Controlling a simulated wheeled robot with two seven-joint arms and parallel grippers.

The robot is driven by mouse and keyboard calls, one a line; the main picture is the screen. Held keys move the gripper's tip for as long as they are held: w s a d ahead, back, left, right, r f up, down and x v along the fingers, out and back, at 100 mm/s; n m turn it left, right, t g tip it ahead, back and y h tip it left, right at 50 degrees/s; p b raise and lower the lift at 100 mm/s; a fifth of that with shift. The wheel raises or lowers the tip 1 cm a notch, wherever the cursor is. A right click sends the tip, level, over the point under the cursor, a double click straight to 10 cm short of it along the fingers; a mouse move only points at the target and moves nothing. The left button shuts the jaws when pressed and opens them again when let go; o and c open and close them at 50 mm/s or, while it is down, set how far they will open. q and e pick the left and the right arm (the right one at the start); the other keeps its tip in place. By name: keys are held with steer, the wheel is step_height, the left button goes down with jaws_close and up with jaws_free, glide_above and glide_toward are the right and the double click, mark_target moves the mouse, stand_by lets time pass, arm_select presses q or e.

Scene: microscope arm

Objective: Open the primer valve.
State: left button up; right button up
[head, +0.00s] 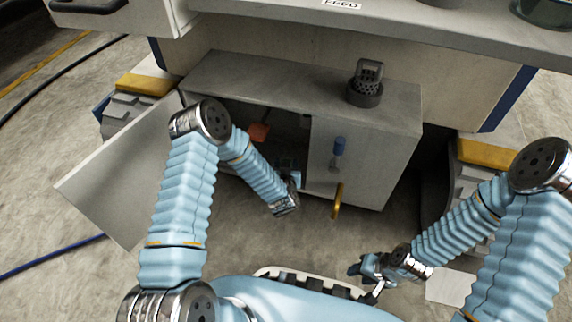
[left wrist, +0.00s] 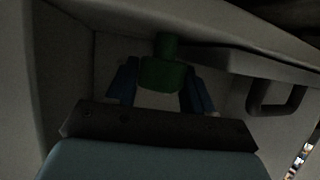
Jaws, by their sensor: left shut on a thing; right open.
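The left wrist view shows a green part (left wrist: 166,72) with a narrower top, between the two blue fingers of my left gripper (left wrist: 160,92). The fingers are shut on it. I take it for the primer valve's handle, but the dark picture does not show the whole valve. In the head view my left gripper (head: 290,178) reaches into the open low cabinet (head: 230,80), and the gripped part is mostly hidden in shadow. My right gripper (head: 362,270) is open and empty, low in front of the cabinet and apart from it.
The cabinet's left door (head: 125,175) stands swung open. An orange-red part (head: 259,132) is inside. A dark perforated object (head: 366,88) stands on top.

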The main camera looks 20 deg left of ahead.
stand_by(0.4)
arm_select(q)
steer(key=o, duration=1)
steer(key=shift+c, duration=0.2)
steer(key=p+v, duration=0.2)
steer(key=v, duration=1.1)
steer(key=shift+s+d+p, duration=0.2)
steer(key=shift+s+p, duration=0.1)
steer(key=shift+s, duration=0.1)
steer(key=s+d+f+g+h, duration=0.1)
steer(key=s+f+g+h, duration=0.25)
steer(key=s+g, duration=0.35)
steer(key=s+f+g+h, duration=0.3)
steer(key=s+g+h, duration=0.15)
steer(key=s, duration=0.55)
step_height(320, 180, up, 13)
steer(key=d+p, duration=0.1)
steer(key=p, duration=1.3)
steer(key=shift+m+g+y, duration=0.35)
steer(key=shift+m+y, duration=0.05)
